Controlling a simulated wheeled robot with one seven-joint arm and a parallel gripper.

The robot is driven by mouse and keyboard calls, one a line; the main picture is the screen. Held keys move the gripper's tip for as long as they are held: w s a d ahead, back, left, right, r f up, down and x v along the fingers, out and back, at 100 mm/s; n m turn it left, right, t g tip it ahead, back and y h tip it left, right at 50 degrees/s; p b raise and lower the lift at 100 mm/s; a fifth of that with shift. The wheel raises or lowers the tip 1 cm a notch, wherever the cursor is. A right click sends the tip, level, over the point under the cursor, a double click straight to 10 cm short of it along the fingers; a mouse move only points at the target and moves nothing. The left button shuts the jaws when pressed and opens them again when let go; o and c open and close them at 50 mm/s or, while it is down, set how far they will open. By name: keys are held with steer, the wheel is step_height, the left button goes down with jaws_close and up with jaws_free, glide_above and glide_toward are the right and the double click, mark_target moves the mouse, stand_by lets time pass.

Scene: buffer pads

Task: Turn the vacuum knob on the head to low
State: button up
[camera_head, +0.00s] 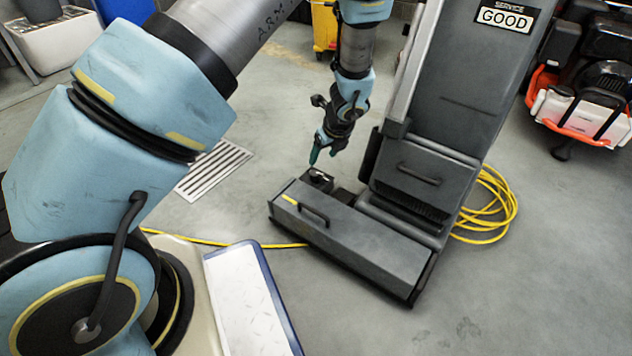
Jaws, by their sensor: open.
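The dark grey floor machine's head (345,240) lies flat on the floor in the middle of the view. It has a black handle and a small yellow mark on its top edge. A small black unit with what looks like a knob (318,175) sits at the head's far left end. The knob is tiny, and I cannot read its setting or any markings. My gripper (314,160) points down just above the knob, with teal fingertips close to it. The jaws are open. I cannot tell whether a fingertip touches the knob.
The machine's tall body (450,90), with a "GOOD" service sign (505,17), rises right of my gripper. A yellow cable (490,210) lies coiled behind it and runs along the floor. A floor grate (215,168) is to the left. An orange and white machine (590,105) stands far right.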

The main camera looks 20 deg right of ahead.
mark_target(315, 173)
steer(key=b+x, duration=0.5)
steer(key=x, duration=0.5)
steer(key=shift+w+f, duration=0.15)
steer(key=shift+f, duration=0.15)
jaws_close()
